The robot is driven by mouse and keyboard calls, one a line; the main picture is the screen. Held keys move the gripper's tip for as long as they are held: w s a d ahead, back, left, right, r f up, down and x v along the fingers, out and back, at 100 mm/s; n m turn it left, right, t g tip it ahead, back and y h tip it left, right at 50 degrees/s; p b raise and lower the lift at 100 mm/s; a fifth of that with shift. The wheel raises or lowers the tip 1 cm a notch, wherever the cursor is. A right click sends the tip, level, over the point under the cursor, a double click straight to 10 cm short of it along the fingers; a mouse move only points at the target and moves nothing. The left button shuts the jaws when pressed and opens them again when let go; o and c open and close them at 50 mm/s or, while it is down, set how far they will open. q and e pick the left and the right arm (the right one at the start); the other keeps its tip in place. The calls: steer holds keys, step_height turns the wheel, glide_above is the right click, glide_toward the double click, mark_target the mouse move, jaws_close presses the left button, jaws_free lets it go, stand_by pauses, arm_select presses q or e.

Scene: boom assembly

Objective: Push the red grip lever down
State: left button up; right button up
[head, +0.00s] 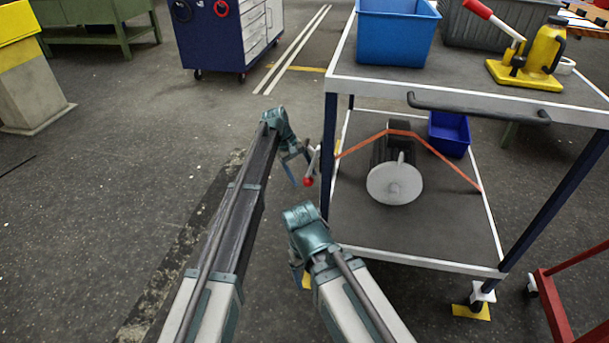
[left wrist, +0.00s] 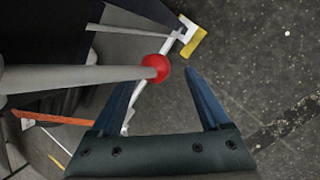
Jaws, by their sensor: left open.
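A thin grey lever with a red ball end (head: 308,182) stands at the left side of the cart, by its near-left post. In the left wrist view the red ball (left wrist: 155,67) lies at the fingertips, closer to the left finger; contact cannot be told. My left gripper (head: 300,172) is open with nothing held, its fingers beside the ball. A yellow hand pump (head: 545,52) on the cart top has a lever with a red grip (head: 478,9), raised to the upper left. My right gripper (head: 299,272) hangs low in front of the cart, its fingers mostly hidden.
The cart's top (head: 450,83) carries a blue bin (head: 396,35) and a dark crate. Its lower shelf (head: 440,225) holds a grey-disc reel (head: 394,184) under an orange strap (head: 350,146), and a blue bin. Open floor lies left; a red frame (head: 560,305) stands lower right.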

arm_select(q)
steer(key=p+v, duration=0.9)
steer(key=v, duration=0.2)
steer(key=shift+r+p, duration=0.2)
steer(key=shift+p, duration=0.1)
arm_select(e)
step_height(320, 180, up, 10)
steer(key=shift+r, duration=0.25)
arm_select(q)
steer(key=shift+a, duration=0.15)
arm_select(e)
steer(key=shift+a, duration=0.1)
